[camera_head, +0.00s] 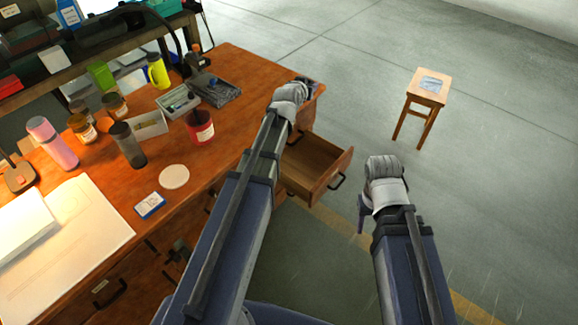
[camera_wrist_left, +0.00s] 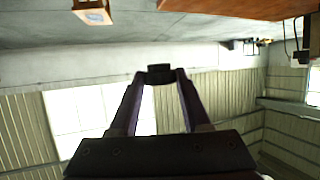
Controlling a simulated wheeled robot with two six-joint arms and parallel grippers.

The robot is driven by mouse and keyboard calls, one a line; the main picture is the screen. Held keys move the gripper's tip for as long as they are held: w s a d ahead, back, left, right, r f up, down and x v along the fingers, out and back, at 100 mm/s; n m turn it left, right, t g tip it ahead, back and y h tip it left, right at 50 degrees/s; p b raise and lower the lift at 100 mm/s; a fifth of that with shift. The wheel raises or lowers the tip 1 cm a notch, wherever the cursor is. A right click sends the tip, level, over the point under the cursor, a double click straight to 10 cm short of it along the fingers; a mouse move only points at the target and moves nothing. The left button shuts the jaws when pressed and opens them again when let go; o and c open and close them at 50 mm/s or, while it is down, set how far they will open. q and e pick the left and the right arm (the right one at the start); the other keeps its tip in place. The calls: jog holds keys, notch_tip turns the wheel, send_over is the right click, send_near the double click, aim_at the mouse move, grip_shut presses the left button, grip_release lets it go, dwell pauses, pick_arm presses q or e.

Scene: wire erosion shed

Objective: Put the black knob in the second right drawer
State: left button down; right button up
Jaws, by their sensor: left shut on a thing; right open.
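My left gripper (camera_head: 307,83) is over the far right corner of the wooden desk. In the left wrist view its two fingers (camera_wrist_left: 160,76) are closed on a small black piece, the black knob (camera_wrist_left: 160,69), seen against the wall and windows. In the head view the knob is too hidden to make out. An open drawer (camera_head: 333,175) sticks out from the desk's right side, below and right of the left hand. Its visible inside looks empty; which drawer it is in the stack I cannot tell. My right gripper (camera_head: 363,216) is open and empty, over the floor right of the drawer.
The desk top (camera_head: 235,105) bears a red mug (camera_head: 200,128), a grey tray (camera_head: 217,91), a dark cup (camera_head: 128,146), jars and a round coaster (camera_head: 174,176). A wooden stool (camera_head: 427,87) stands on the floor beyond. The floor between is clear.

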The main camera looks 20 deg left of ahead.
pick_arm(q)
notch_tip(320, 180, down, 35)
jog(key=m+h+b, duration=0.2)
jog(key=h+b, duration=0.1)
jog(key=b, duration=3)
jog(key=shift+d+f+m, duration=0.2)
jog(key=shift+d+m, duration=0.1)
jog(key=shift+m, duration=0.1)
jog(key=shift+w+f, duration=0.1)
jog(key=shift+f, duration=0.05)
notch_tip(320, 180, down, 10)
jog(key=b, duration=1)
jog(key=shift+r, duration=0.2)
jog(key=shift+f, duration=0.15)
jog(key=shift+f+b, duration=0.5)
jog(key=shift+b, duration=0.25)
jog(key=shift+c, duration=1.8)
grip_release()
